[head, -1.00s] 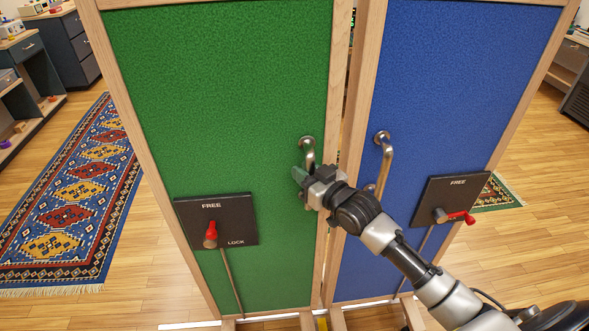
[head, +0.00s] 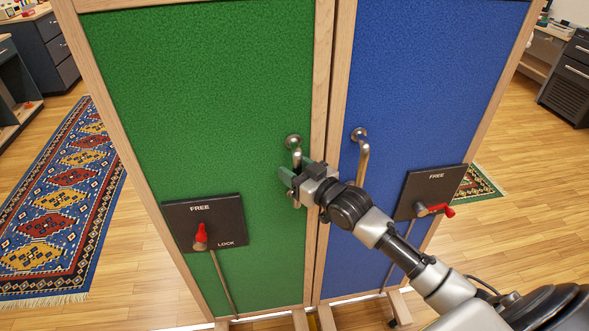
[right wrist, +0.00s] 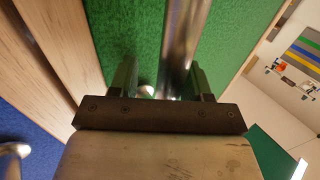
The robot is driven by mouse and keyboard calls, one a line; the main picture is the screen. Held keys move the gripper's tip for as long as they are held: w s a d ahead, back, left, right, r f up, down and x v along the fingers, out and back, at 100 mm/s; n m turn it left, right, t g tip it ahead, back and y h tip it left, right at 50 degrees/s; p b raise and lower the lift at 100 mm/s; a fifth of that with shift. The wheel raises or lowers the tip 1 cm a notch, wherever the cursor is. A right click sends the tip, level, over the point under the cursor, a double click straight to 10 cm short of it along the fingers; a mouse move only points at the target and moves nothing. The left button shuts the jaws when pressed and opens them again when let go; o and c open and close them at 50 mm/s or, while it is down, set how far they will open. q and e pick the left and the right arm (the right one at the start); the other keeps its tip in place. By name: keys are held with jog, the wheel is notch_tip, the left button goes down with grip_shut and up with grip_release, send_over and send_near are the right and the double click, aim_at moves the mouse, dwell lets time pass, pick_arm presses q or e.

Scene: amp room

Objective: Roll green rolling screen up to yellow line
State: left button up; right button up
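The green rolling screen (head: 200,90) stands upright in a wooden frame. Its metal handle (head: 296,158) is near its right edge, and it also shows in the right wrist view (right wrist: 182,40). My right gripper (head: 298,175) is at this handle. In the right wrist view its two fingers (right wrist: 160,82) are apart, with the handle between them, nearer the right finger; I cannot tell whether they touch it. The red lever (head: 201,234) on the green screen's black plate (head: 212,215) points up toward FREE. I cannot make out the yellow line. My left gripper is out of view.
A blue screen (head: 425,80) with its own handle (head: 361,155) and red lever (head: 437,210) stands close on the right. A patterned rug (head: 65,185) lies at left, a smaller rug (head: 478,184) at right. Wooden floor around the screens is clear.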

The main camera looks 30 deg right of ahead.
jog(key=shift+s+a, duration=0.1)
jog(key=shift+s, duration=0.05)
jog(key=shift+s+f, duration=0.1)
jog(key=shift+s, duration=0.25)
jog(key=b+v, duration=0.1)
jog(key=v, duration=0.9)
jog(key=shift+b, duration=0.35)
jog(key=shift+w, duration=0.1)
